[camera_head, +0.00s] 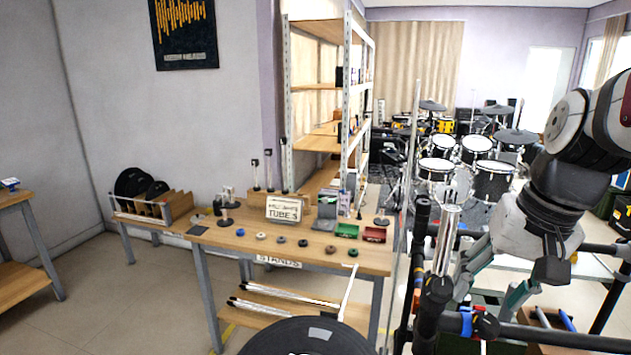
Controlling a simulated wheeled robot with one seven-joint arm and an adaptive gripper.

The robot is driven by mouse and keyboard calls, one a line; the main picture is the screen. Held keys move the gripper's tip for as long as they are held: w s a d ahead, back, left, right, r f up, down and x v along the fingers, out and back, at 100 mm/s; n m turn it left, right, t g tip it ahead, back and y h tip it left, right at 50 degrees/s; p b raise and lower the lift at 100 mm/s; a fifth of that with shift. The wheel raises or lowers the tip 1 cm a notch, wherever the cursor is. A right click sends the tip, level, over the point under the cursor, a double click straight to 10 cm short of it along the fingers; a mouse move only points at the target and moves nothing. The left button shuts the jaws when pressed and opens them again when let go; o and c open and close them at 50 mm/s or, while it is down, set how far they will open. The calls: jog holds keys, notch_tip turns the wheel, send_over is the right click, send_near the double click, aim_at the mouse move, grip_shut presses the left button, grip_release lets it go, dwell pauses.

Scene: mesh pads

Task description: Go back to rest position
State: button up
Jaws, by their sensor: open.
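My arm comes in from the upper right, bends down and ends in my gripper (484,296). The gripper is open, with its two grey-green fingers spread apart and nothing seen between them. It is in front of a black bar rack (560,335) at the lower right; whether it touches the rack I cannot tell. Dark round pads (133,183) stand in a wooden slotted holder (160,213) on a low bench at the left, far from the gripper.
A wooden workbench (215,236) holds a "TUBES" sign (284,209), small rings, stands, a green bin (347,230) and a red bin (374,235). A shelf unit (316,88) and drum kits (437,168) stand behind. A dark disc fills the bottom centre. The left floor (130,285) is clear.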

jog(key=s+a+n+t+h, duration=0.1)
jog(key=s+a+n, duration=0.3)
jog(key=s, duration=0.8)
jog(key=shift+a+t, duration=0.5)
jog(key=shift+a, duration=0.1)
